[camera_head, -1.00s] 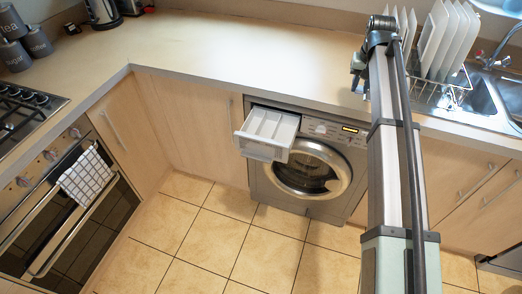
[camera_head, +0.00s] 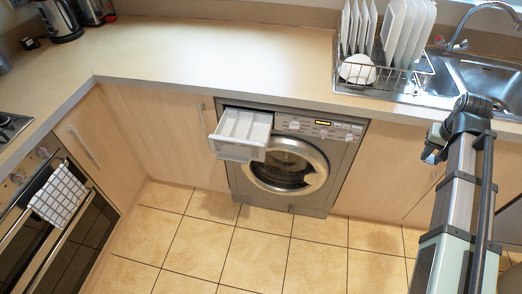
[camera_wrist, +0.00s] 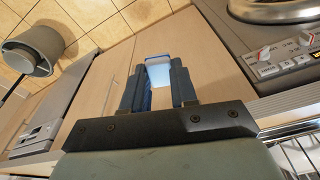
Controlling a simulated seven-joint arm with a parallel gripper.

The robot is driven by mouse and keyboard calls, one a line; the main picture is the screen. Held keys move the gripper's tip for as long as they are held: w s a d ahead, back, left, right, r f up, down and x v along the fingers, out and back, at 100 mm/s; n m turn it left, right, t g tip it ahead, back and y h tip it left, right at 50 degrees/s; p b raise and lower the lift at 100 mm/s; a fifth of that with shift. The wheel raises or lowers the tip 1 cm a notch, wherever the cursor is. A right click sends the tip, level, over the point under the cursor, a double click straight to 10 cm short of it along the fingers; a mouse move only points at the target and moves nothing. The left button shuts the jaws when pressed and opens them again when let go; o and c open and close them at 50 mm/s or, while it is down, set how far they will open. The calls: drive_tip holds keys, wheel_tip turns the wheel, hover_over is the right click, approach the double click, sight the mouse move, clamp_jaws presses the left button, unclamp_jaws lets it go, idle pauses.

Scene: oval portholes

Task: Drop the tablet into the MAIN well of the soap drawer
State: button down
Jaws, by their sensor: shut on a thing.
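The soap drawer (camera_head: 240,130) is a white tray pulled out from the upper left of the washing machine front. Its top is open, and narrow dividers split it into long wells. The wells look empty at this size. I cannot read which one is marked MAIN. My gripper (camera_wrist: 157,75) is shut on the tablet (camera_wrist: 158,72), a small pale block with a blue edge held between the fingertips. In the head view my gripper is at the right, in front of the cabinets, well to the right of the drawer. The tablet is hard to make out there.
The washing machine (camera_head: 300,165) has a closed round door below the drawer. The worktop (camera_head: 220,65) overhangs just above the drawer. A dish rack (camera_head: 385,75) with plates and the sink (camera_head: 485,80) are at the right. The floor before the machine is clear.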

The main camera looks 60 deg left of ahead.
drive_tip(key=d+f+m, duration=0.3)
drive_tip(key=d+m, duration=0.1)
drive_tip(key=d, duration=2.1)
drive_tip(key=s+a+n, duration=0.3)
drive_tip(key=s+a, duration=0.1)
drive_tip(key=a, duration=1.2)
drive_tip(key=s+a+n, duration=0.3)
drive_tip(key=a, duration=1.3)
drive_tip(key=s+a+n+g, duration=0.1)
drive_tip(key=s+a+n, duration=0.2)
drive_tip(key=s+a, duration=0.9)
drive_tip(key=s+a+n+y, duration=0.1)
drive_tip(key=s+a+n, duration=0.4)
drive_tip(key=a, duration=1.3)
drive_tip(key=s+a+n+g, duration=0.1)
drive_tip(key=s+a+n, duration=0.1)
drive_tip(key=s+a, duration=1.05)
wheel_tip(320, 180, down, 5)
drive_tip(key=w+a, duration=0.2)
drive_tip(key=w, duration=0.1)
drive_tip(key=shift+a, duration=0.15)
